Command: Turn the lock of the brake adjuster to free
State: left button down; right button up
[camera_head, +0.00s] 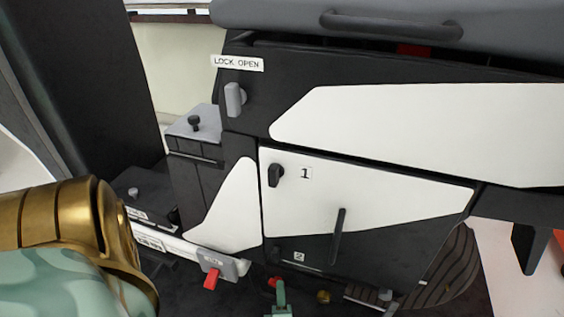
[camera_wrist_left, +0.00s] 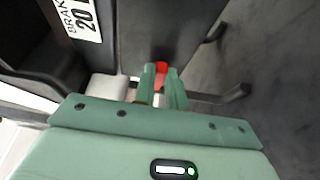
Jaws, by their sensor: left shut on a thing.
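A small red lever (camera_head: 275,281) shows low in the head view, below the black and white panel. My left gripper (camera_head: 280,296) comes up from the bottom edge with its green fingertips at the lever. In the left wrist view the green fingers (camera_wrist_left: 163,84) are shut, and the red lever (camera_wrist_left: 161,68) shows at and just past their tips. A white label (camera_wrist_left: 80,18) there reads "BRAK" and "20", partly cut off. The fingers hide part of the lever, so its exact setting cannot be told. My right gripper is not in view.
Another red lever (camera_head: 211,279) sits on a grey plate to the left. The panel carries a black knob (camera_head: 275,174) beside a "1" and a long black handle (camera_head: 338,236). A grey latch (camera_head: 235,99) is under a "LOCK OPEN" label. A brass knob (camera_head: 323,296) is close right.

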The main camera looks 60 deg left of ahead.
pick_arm(q)
jog(key=shift+d+f+m, duration=0.1)
jog(key=shift+m, duration=0.2)
jog(key=c, duration=1.4)
grip_release()
jog(key=shift+c, duration=0.2)
jog(key=shift+s, duration=0.1)
